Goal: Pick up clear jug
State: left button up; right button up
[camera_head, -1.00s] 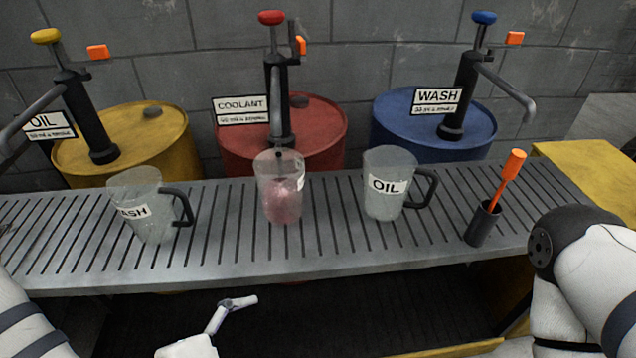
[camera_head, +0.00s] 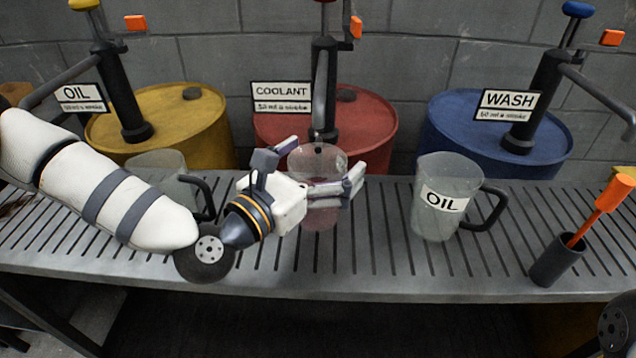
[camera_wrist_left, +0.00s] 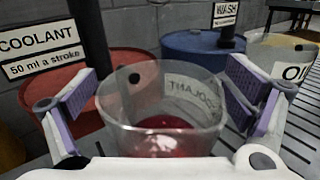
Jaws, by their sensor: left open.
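The middle clear jug (camera_head: 318,215) stands on the slatted bench, with red liquid inside. In the left wrist view, the jug (camera_wrist_left: 160,112) fills the middle, and its label reads COOLANT backwards through the clear wall. My left gripper (camera_head: 322,168) is open at the jug's upper part, one finger on each side. In the wrist view, the purple finger pads (camera_wrist_left: 160,92) stand apart from the jug's wall, with visible gaps. A clear jug marked OIL (camera_head: 447,200) stands to the right. Another clear jug (camera_head: 165,172) at the left is partly hidden by my left arm. My right gripper is out of view.
Yellow (camera_head: 185,125), red (camera_head: 375,120) and blue (camera_head: 450,125) drums with pumps stand behind the slatted bench (camera_head: 350,280). A black holder with an orange-handled tool (camera_head: 557,262) stands at the right. Bench space between the middle and OIL jugs is clear.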

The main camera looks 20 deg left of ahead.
pick_arm(q)
jog(key=c, duration=2.1)
jog(key=shift+o, duration=0.2)
jog(key=shift+r, duration=0.1)
jog(key=s+r, duration=0.1)
jog(key=s+a+r, duration=0.1)
jog(key=s, duration=0.1)
jog(key=s+r, duration=0.1)
jog(key=s, duration=0.1)
jog(key=shift+a+r, duration=0.15)
jog(key=shift+a, duration=0.25)
jog(key=p+v, duration=0.6)
jog(key=v, duration=0.6)
jog(key=shift+s+p, duration=0.2)
jog(key=shift+p, duration=0.2)
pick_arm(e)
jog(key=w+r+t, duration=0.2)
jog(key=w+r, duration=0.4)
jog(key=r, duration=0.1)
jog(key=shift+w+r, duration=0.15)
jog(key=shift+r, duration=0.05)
